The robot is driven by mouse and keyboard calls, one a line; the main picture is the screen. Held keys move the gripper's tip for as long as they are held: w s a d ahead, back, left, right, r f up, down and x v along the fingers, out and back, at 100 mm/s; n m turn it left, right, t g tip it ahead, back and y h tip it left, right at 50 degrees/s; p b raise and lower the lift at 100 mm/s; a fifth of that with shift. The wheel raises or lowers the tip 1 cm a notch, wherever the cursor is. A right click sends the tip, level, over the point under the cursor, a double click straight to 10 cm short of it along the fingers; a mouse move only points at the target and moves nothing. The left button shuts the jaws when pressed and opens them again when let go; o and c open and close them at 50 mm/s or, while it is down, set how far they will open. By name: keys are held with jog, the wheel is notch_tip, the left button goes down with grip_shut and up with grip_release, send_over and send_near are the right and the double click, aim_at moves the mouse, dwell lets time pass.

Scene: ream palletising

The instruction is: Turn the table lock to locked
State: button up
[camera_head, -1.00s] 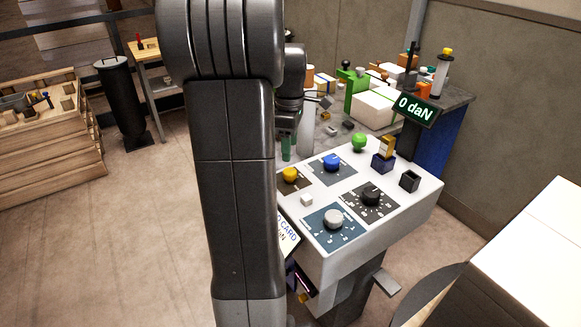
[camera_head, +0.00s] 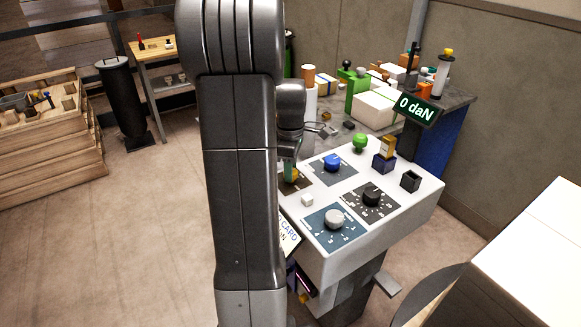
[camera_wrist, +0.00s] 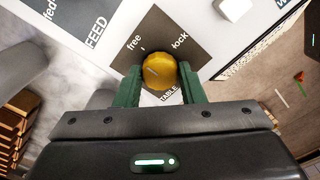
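The table lock is a yellow knob (camera_wrist: 158,72) on a dark plate (camera_wrist: 165,40) printed "free" at upper left and "lock" at upper right in the wrist view. A pale mark on the knob leans toward "free". My gripper (camera_wrist: 160,72) has its two green fingers on either side of the knob. It is open, with small gaps seen beside the knob; contact is hard to tell. In the head view, my gripper (camera_head: 290,172) is over the yellow knob (camera_head: 293,178), which is mostly hidden behind it.
The white console (camera_head: 395,215) also carries a blue knob (camera_head: 332,162), a black knob (camera_head: 371,196), a grey knob (camera_head: 335,218), a white button (camera_head: 307,201) and a green ball (camera_head: 360,142). A display (camera_head: 416,108) reads "0 daN". A cluttered bench stands behind.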

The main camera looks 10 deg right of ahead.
jog(key=shift+c, duration=0.9)
jog(key=shift+m, duration=0.3)
jog(key=m, duration=0.2)
jog(key=shift+r+m+p, duration=0.1)
jog(key=shift+m+p, duration=0.3)
jog(key=m+p, duration=0.1)
jog(key=m, duration=0.9)
jog(key=shift+m+p, duration=0.35)
jog(key=shift+m, duration=1.85)
jog(key=o, duration=1)
